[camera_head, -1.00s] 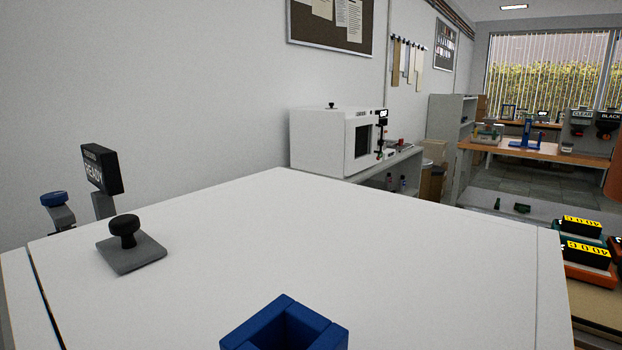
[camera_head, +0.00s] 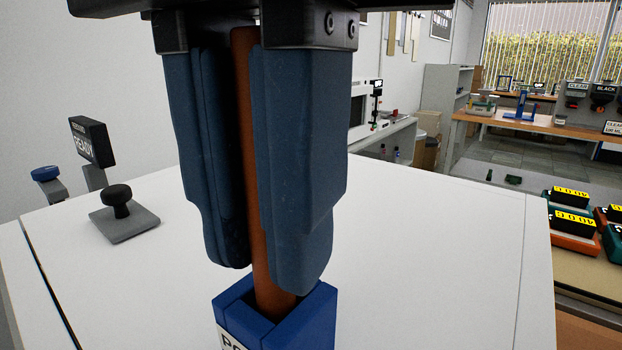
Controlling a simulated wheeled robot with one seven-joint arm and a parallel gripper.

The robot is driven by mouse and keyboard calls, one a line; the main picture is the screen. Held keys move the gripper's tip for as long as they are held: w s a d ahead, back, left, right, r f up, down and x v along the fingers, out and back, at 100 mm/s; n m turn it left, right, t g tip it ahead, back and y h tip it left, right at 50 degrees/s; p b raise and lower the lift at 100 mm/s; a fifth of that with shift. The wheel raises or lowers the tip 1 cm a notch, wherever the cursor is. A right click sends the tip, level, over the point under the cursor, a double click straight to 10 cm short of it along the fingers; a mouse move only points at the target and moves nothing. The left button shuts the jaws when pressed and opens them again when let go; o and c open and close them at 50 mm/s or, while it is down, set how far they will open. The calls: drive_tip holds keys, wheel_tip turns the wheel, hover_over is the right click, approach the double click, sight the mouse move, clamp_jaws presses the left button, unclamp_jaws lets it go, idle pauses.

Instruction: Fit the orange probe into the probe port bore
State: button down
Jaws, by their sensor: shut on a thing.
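The orange probe (camera_head: 262,256) is a long rod, nearly upright, held between the two dark blue fingers of my gripper (camera_head: 258,240). My gripper is shut on the probe and stands above the blue square port (camera_head: 311,317) in the lower middle of the head view. The probe's lower end reaches the port's opening and disappears behind its front rim. How deep it sits in the bore is hidden. Part of a white label shows on the port's front face.
The port stands on a white cabinet top (camera_head: 430,240). A black knob on a grey plate (camera_head: 120,210) and a READY sign (camera_head: 92,142) are at the left. Orange and green devices (camera_head: 575,225) stand at the right. The white top right of the port is clear.

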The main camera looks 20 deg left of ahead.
drive_tip(key=shift+f, duration=0.2)
drive_tip(key=c, duration=1.1)
unclamp_jaws()
drive_tip(key=shift+r, duration=0.1)
wheel_tip(320, 180, up, 12)
drive_tip(key=shift+r, duration=0.1)
